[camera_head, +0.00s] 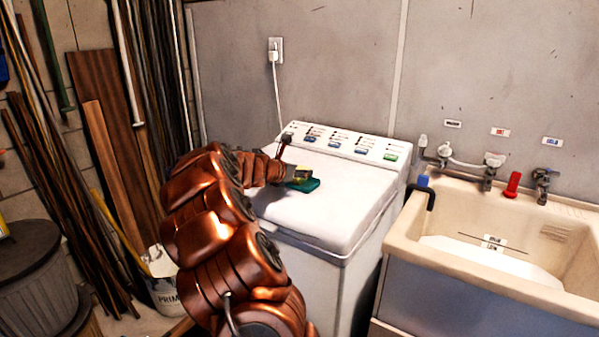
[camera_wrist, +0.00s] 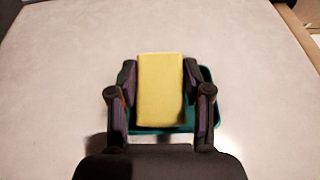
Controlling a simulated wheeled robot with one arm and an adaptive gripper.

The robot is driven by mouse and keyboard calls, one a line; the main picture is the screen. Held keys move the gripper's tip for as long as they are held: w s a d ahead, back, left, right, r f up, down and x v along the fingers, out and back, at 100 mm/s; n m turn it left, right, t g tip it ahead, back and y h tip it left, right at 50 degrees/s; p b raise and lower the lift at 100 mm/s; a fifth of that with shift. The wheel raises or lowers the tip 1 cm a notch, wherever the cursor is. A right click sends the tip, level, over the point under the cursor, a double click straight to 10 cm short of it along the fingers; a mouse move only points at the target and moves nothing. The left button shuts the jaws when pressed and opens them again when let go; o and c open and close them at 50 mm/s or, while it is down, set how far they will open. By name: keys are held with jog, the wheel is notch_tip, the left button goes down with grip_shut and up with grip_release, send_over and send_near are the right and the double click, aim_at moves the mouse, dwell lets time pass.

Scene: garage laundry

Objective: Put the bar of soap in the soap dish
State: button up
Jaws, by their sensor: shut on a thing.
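The bar of soap (camera_wrist: 160,88) is a yellow block in the wrist view, between the two fingers of my gripper (camera_wrist: 160,85). My gripper is shut on it. The green soap dish (camera_wrist: 207,75) lies on the washer lid, behind and beneath the soap as seen from the wrist; the soap hides most of it. In the head view, my gripper (camera_head: 290,174) reaches over the lid with the soap (camera_head: 303,174) just over the green dish (camera_head: 304,186). I cannot tell whether the soap touches the dish.
The white washer (camera_head: 335,200) has a wide, clear lid and a control panel at its back. A utility sink (camera_head: 480,260) with taps stands to its right. Wooden boards and pipes (camera_head: 105,130) lean on the left, with a bucket (camera_head: 165,285) and a dark bin (camera_head: 35,280).

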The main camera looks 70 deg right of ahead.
jog(key=shift+f, duration=0.2)
jog(key=o, duration=1.3)
jog(key=shift+f+b, duration=0.15)
jog(key=shift+b, duration=0.3)
jog(key=shift+w+a+r, duration=0.15)
jog(key=shift+a+r, duration=0.05)
jog(key=shift+a, duration=0.05)
jog(key=shift+s+v, duration=0.15)
jog(key=shift+v, duration=1.65)
jog(key=shift+s+v, duration=0.15)
jog(key=shift+v, duration=1.65)
jog(key=shift+a+f, duration=0.15)
jog(key=shift+a, duration=0.1)
